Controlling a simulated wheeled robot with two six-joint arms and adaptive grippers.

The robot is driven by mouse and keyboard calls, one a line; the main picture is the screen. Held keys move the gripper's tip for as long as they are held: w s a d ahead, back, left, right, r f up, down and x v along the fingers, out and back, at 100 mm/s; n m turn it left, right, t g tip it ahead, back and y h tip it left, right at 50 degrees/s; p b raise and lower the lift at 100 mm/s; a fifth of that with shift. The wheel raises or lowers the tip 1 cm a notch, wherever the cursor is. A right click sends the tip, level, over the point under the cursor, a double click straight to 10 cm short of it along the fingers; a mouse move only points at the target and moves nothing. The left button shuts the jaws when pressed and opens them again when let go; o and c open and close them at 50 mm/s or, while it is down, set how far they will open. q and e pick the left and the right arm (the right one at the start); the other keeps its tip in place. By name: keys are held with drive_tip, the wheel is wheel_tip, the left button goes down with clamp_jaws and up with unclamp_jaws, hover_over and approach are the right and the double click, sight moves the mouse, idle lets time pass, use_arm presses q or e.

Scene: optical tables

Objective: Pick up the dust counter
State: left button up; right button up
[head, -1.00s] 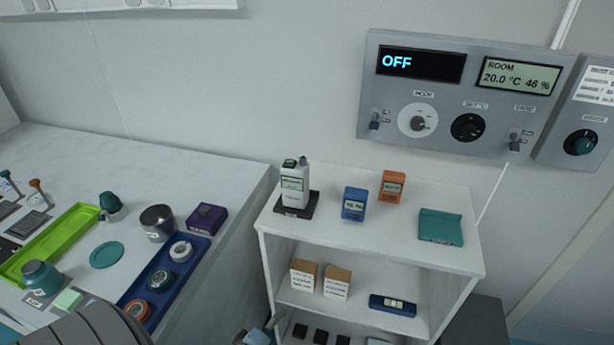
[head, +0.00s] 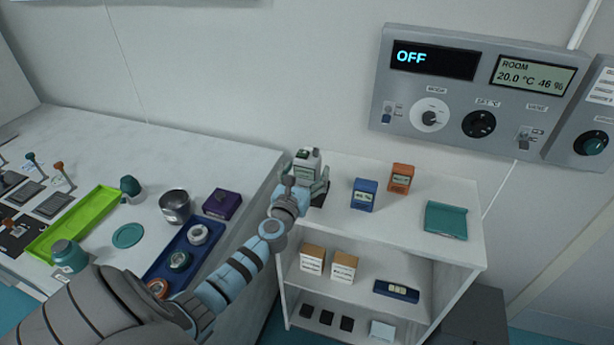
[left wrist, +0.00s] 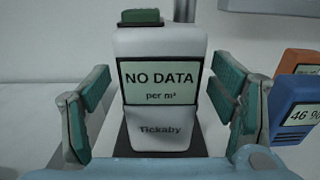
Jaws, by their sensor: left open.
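The dust counter (head: 308,161) is a white handheld device with a green top piece, standing upright on a dark base (head: 319,196) at the left of the shelf unit's top. In the left wrist view the counter (left wrist: 160,125) faces me, and its screen reads "NO DATA per m³" above the word "Tickaby". My left gripper (head: 306,184) is open at the counter in the head view. In the left wrist view the left gripper's fingers (left wrist: 160,105) stand on either side of the counter, with a gap visible on each side. My right gripper is not in view.
A blue meter (head: 363,195) and an orange meter (head: 400,178) stand right of the counter. A teal folder-like item (head: 446,219) lies farther right. The control panel (head: 470,95) is on the wall above. A bench (head: 110,160) with trays is at left.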

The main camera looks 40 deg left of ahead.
use_arm(q)
drive_tip(key=shift+x, duration=0.8)
drive_tip(key=c, duration=1.7)
